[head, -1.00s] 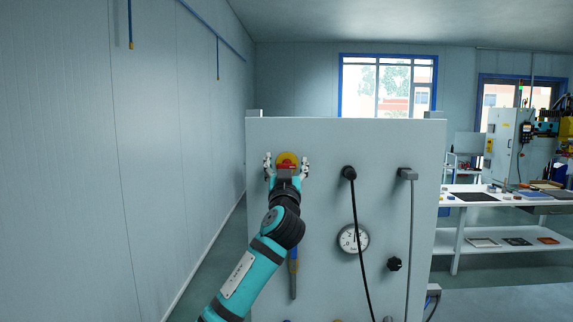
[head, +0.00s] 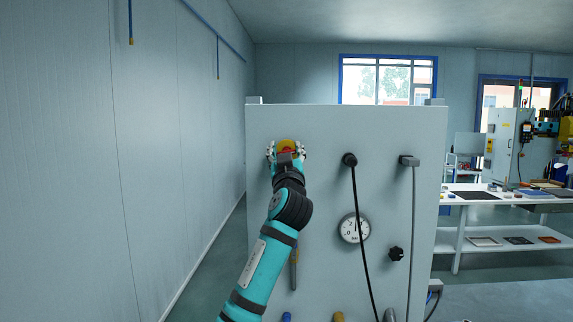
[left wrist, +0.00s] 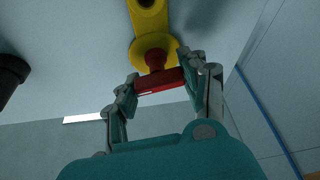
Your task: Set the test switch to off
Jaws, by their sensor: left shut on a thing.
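A red handle (left wrist: 160,80) stands out from a yellow mount (left wrist: 152,43) in the left wrist view. In the head view its yellow disc (head: 288,145) sits at the upper left of a grey panel (head: 320,130). My left gripper (left wrist: 157,86) is shut on the red handle, a finger at each end of the bar. In the head view, the left gripper (head: 286,154) covers much of the handle. I see no readable label or off mark on it. My right gripper is not in view.
To the right on the panel are a black plug with cable (head: 350,160), a dial gauge (head: 354,228), a black knob (head: 396,254) and a grey conduit box (head: 409,161). A white workbench (head: 485,198) stands beyond.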

